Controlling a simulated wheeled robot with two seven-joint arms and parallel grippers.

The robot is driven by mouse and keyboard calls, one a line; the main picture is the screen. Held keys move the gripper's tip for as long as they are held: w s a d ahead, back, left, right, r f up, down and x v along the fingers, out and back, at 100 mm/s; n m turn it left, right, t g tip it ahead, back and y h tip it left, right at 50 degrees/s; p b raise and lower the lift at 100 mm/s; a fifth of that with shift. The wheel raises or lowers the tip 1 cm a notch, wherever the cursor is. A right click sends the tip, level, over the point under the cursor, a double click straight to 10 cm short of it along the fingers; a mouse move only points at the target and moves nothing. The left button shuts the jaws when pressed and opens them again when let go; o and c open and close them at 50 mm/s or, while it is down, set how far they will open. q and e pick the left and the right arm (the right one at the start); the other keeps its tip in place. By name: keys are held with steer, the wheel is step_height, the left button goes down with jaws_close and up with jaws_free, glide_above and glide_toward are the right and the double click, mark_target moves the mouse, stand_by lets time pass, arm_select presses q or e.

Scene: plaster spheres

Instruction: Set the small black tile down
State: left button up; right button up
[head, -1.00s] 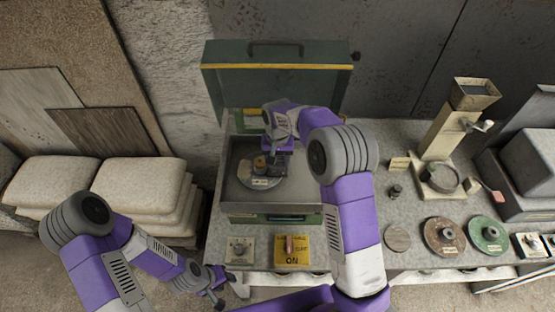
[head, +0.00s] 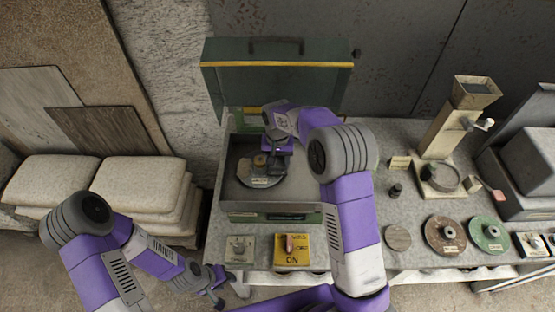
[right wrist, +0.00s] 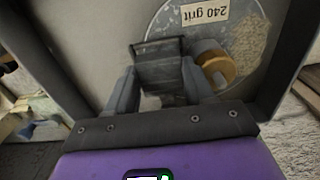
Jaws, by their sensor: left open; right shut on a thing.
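The small black tile (right wrist: 158,68) is dark and flat-faced. My right gripper (right wrist: 155,90) is shut on it, with a finger on either side. In the head view my right gripper (head: 276,164) is inside an open grey box, over the right part of a grey disc (head: 248,181). The right wrist view shows this disc (right wrist: 178,22) with a "240 grit" label, a brass knob and a pale rough patch. I cannot tell whether the tile touches the disc. My left gripper (head: 217,287) is open and empty, low at the bench's front left.
The box (head: 228,196) has walls around the disc and a raised green lid (head: 245,85) behind. Several round discs, a hopper stand (head: 440,150) and a small black weight (head: 395,191) are to the right. White sacks (head: 137,182) are left.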

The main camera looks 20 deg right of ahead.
steer(key=shift+f, duration=0.3)
steer(key=o, duration=1.2)
steer(key=shift+a, duration=0.15)
